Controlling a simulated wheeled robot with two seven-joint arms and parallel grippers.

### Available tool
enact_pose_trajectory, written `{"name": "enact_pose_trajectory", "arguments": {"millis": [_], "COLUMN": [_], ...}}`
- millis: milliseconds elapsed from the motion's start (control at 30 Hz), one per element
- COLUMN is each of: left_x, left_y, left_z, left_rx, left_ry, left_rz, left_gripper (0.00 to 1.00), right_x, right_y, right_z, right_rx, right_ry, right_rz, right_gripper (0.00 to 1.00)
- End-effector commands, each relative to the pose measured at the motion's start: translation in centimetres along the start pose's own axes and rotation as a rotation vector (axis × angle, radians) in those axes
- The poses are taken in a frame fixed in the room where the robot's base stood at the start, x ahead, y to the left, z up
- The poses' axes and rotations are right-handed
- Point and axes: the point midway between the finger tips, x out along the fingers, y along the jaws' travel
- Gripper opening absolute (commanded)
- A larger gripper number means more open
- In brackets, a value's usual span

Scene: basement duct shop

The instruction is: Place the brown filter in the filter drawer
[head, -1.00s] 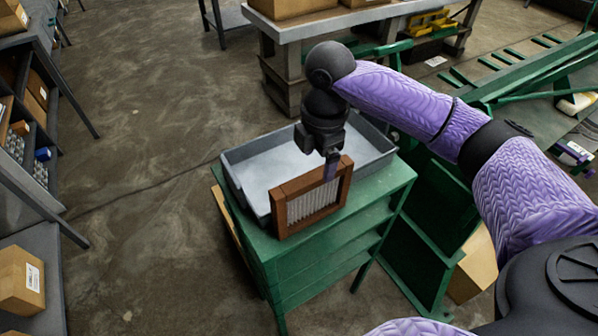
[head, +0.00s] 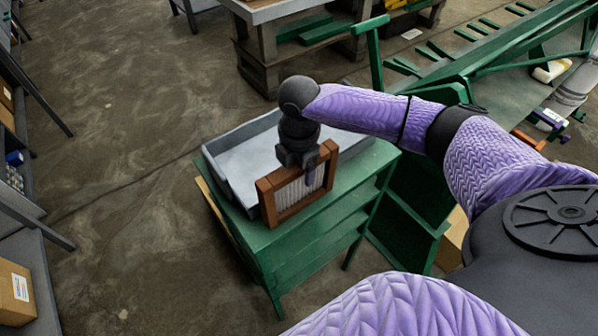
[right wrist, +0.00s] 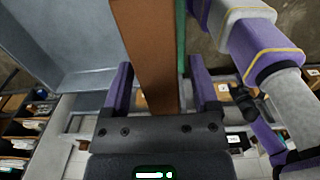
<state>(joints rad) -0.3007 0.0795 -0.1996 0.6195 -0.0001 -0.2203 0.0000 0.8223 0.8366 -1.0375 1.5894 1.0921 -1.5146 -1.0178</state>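The brown filter (head: 298,186), a brown frame around pale pleats, stands upright on the green stand (head: 340,195), at the near side of an open grey tray (head: 216,167). I cannot tell whether this tray is the filter drawer. My right gripper (head: 312,178) is over the filter's top edge, with one finger in front of its near face. In the right wrist view, the fingers of my right gripper (right wrist: 160,88) are apart on either side of the brown filter (right wrist: 148,45), with a gap at the right finger. My left gripper is not in view.
A workbench (head: 270,12) stands at the back, and a long green machine (head: 500,60) at the upper right. Shelving with a cardboard box (head: 16,290) is on the left. Bare floor (head: 130,190) lies between the shelving and the green stand.

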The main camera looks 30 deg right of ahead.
Motion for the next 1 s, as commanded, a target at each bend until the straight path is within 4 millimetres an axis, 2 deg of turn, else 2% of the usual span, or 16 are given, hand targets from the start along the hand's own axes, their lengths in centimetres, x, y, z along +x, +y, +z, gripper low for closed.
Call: {"name": "enact_pose_trajectory", "arguments": {"millis": [33,333,767,867,1000], "left_x": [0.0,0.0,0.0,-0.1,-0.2], "left_y": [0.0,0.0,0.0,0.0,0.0], "left_z": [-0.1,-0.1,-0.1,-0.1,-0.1], "left_rx": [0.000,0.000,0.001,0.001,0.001], "left_ry": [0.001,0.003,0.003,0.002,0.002], "left_rz": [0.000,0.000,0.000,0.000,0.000], "left_gripper": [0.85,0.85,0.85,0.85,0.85], "right_x": [0.0,0.0,-0.1,-1.3,-5.2], "right_y": [0.0,0.0,0.0,0.1,0.1], "right_z": [0.0,0.0,0.0,0.1,0.0], "right_rx": [0.000,0.001,0.001,0.002,0.000], "right_ry": [0.000,0.000,0.000,0.000,0.001], "right_rz": [0.000,0.000,0.001,0.002,0.006], "right_gripper": [0.64,0.01,0.00,0.00,0.00]}}
